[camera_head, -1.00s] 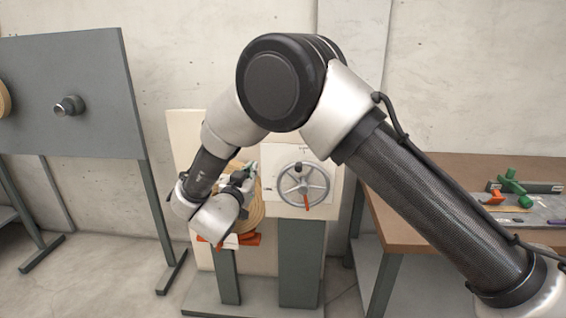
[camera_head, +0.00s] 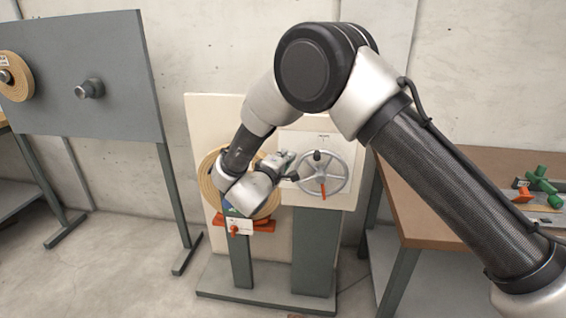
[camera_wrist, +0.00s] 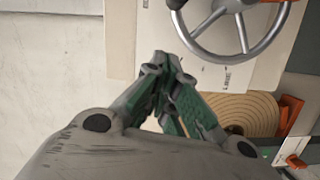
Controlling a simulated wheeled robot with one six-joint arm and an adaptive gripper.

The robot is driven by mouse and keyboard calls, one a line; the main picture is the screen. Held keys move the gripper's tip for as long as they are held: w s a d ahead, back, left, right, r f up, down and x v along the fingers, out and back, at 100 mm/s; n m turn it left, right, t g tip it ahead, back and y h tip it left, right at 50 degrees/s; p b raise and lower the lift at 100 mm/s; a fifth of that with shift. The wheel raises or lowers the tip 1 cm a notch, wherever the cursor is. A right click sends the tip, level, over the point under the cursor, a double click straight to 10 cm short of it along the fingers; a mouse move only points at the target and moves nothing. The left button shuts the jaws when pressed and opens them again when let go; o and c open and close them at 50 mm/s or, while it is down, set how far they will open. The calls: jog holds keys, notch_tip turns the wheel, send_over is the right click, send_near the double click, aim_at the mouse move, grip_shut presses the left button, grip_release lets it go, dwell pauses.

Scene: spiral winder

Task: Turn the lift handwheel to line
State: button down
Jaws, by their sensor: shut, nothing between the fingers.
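The lift handwheel (camera_head: 341,183) is a silver spoked wheel on a white panel (camera_head: 290,143). It has a black knob (camera_head: 317,156) near the top of its rim and an orange-red mark (camera_head: 323,192) at the bottom. In the wrist view the wheel (camera_wrist: 225,60) shows only in part, at the top right. Small print stands on the panel above the wheel in the head view; I cannot read it. My gripper (camera_head: 293,176) is shut and empty at the left of the wheel. In the wrist view its fingertips (camera_wrist: 160,58) look apart from the rim.
A tan coil (camera_head: 212,186) sits behind my wrist, left of the wheel, above an orange bracket (camera_head: 262,225). A grey board (camera_head: 110,60) with a peg (camera_head: 90,88) and another coil (camera_head: 22,80) stands left. A brown workbench (camera_head: 430,220) with tools stands right.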

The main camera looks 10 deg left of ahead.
jog(key=w+d, duration=0.3)
jog(key=d, duration=0.2)
jog(key=shift+w+f, duration=0.35)
jog(key=shift+f, duration=0.1)
jog(key=shift+d+r, duration=0.1)
jog(key=shift+d+r+m, duration=0.1)
jog(key=shift+d+m, duration=0.1)
jog(key=shift+m, duration=0.2)
jog(key=shift+d+r, duration=0.15)
jog(key=shift+d, duration=0.1)
